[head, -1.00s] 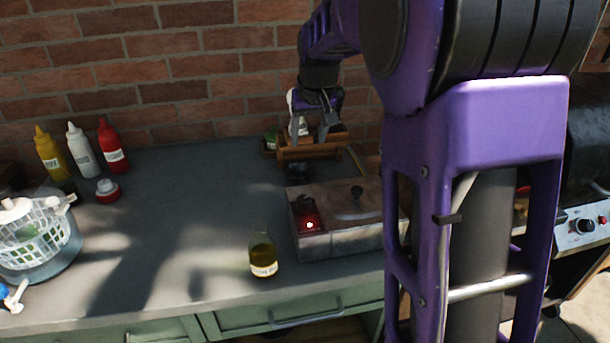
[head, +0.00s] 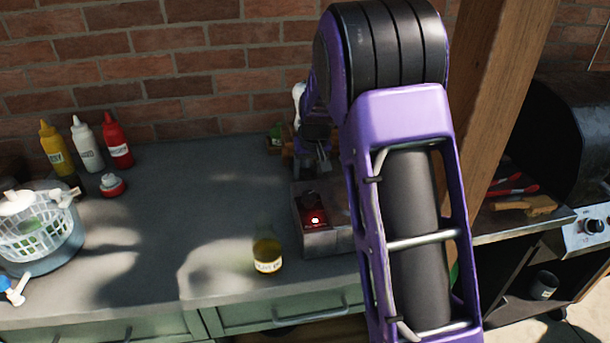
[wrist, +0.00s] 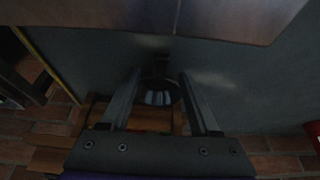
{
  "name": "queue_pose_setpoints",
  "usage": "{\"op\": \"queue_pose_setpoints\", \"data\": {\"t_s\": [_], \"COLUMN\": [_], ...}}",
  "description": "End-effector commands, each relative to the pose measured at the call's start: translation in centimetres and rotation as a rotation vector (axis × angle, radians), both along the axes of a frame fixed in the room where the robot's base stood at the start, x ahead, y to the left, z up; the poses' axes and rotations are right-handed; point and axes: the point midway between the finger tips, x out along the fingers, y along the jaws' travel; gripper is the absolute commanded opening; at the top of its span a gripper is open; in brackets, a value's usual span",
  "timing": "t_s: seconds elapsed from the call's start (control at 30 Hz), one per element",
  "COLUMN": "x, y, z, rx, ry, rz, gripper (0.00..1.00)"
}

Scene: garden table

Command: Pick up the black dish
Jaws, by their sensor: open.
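The black dish (wrist: 158,97) is small, dark and dimly lit, and in the wrist view it lies between the two fingers of my gripper (wrist: 160,80). The fingers are open on either side of it, and I see no clear contact. In the head view, my gripper (head: 322,160) is low over the back of the counter, just behind the grey box. My own arm covers much of that area, and I cannot make out the dish there.
The grey box (head: 325,244) with a red-lit part stands in front of my gripper. A wooden rack (wrist: 150,117) is behind the dish by the brick wall. An oil bottle (head: 267,256) stands nearer the front. The counter's middle (head: 175,205) is clear.

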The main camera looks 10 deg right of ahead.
Motion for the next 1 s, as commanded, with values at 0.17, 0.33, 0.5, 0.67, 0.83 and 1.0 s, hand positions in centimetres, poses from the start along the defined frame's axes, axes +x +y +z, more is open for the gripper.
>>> {"op": "queue_pose_setpoints", "data": {"t_s": [0.17,0.33,0.5,0.67,0.83,1.0], "x": [0.67,0.72,0.69,0.69,0.69,0.7], "y": [-0.02,-0.01,-0.01,0.0,0.0,-0.01], "z": [-1.47,-1.5,-1.5,-1.49,-1.48,-1.45], "rx": [0.0,0.0,0.0,0.0,0.0,0.0], "ry": [-0.001,-0.002,-0.002,-0.001,-0.001,-0.002], "rz": [0.001,0.001,0.001,0.001,0.001,0.001], "gripper": [0.62,0.62,0.41,0.12,0.0,0.0]}}
